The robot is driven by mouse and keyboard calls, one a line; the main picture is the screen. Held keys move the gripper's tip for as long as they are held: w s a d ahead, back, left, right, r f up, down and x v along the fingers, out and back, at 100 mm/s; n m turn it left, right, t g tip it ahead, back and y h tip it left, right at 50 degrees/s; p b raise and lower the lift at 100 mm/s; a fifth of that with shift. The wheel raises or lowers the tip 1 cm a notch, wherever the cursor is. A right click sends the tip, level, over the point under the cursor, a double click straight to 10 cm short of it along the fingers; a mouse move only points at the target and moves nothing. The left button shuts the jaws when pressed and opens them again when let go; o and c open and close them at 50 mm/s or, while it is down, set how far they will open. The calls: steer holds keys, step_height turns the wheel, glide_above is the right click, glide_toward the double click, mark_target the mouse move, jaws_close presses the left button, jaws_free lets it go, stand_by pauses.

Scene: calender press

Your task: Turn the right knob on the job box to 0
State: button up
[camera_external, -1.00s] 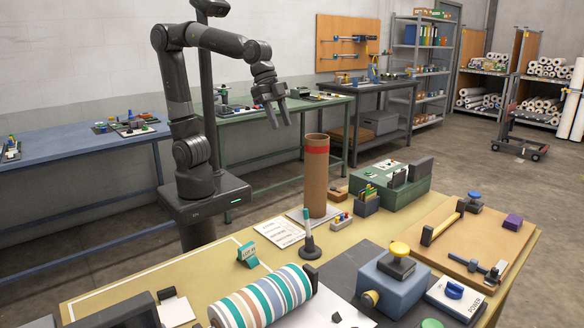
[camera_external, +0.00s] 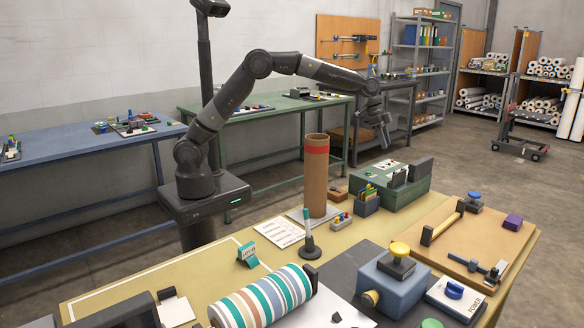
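No box with a readable "job box" label or number dial shows, so I cannot tell for sure which one it is. A green box (camera_external: 388,193) stands at the far side of the near table, with dark upright plates and a small white panel on top. A blue-grey box (camera_external: 393,290) with a yellow-topped knob (camera_external: 400,248) stands near the front, a brass-coloured round part on its side. Beside it a white power box (camera_external: 457,299) carries a blue knob (camera_external: 454,290). My gripper (camera_external: 384,143) hangs in the air above and behind the green box, touching nothing visible; its finger gap is unclear.
A tall brown tube (camera_external: 316,180) with a red band stands left of the green box. A striped roll (camera_external: 262,298) lies at the front. A wooden board (camera_external: 490,238) with a yellow-handled bar lies at the right. Other benches stand behind.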

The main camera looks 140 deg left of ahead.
steer(key=x, duration=0.4)
steer(key=a+x, duration=0.1)
steer(key=x, duration=0.7)
steer(key=shift+s+a, duration=0.35)
steer(key=shift+s, duration=0.1)
steer(key=shift+c, duration=0.5)
jaws_close()
